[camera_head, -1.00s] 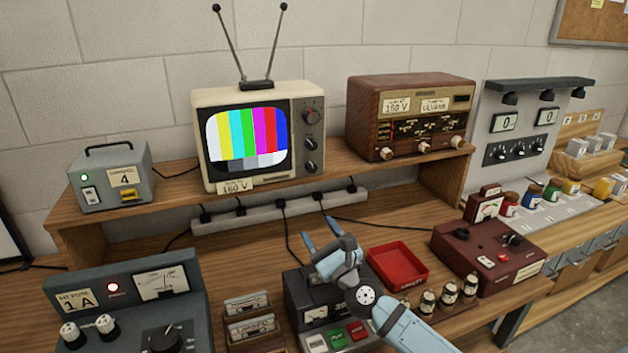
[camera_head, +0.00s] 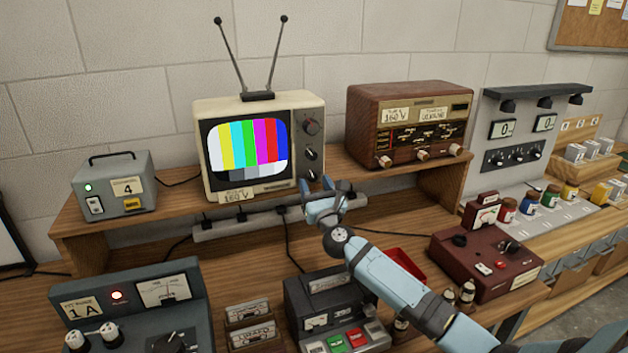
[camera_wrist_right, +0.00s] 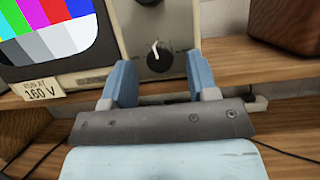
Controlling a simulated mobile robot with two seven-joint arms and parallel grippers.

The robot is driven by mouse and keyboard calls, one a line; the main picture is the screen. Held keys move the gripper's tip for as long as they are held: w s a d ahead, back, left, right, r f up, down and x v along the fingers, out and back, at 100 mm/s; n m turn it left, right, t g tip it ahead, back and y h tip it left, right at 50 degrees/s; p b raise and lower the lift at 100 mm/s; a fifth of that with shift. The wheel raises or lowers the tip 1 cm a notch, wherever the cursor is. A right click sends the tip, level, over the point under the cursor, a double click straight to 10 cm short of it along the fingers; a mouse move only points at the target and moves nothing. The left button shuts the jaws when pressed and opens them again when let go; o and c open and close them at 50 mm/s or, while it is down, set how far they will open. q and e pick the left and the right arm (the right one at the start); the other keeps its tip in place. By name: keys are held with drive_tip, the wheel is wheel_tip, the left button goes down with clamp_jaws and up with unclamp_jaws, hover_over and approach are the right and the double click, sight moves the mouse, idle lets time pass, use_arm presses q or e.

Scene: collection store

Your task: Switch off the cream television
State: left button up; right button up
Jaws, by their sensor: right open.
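The cream television (camera_head: 259,148) stands on the raised wooden shelf, two antennas up, its screen lit with colour bars. My right gripper (camera_head: 318,187) is open and empty, just in front of the television's lower right corner. In the right wrist view the television (camera_wrist_right: 85,75) fills the upper left, and a black knob (camera_wrist_right: 159,57) with a pale pointer shows between the two blue fingers (camera_wrist_right: 158,80), apart from them. My left gripper is not in view.
A brown radio (camera_head: 411,123) stands right of the television, a grey box (camera_head: 116,185) left. A power strip (camera_head: 240,228) with cables runs below the shelf. A red tray (camera_head: 405,264) and a dark red device (camera_head: 487,262) sit on the bench, the tray partly behind my arm.

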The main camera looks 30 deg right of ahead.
drive_tip(key=shift+w+d+r, duration=0.15)
drive_tip(key=shift+w+r, duration=0.05)
drive_tip(key=shift+w, duration=0.3)
drive_tip(key=c, duration=0.9)
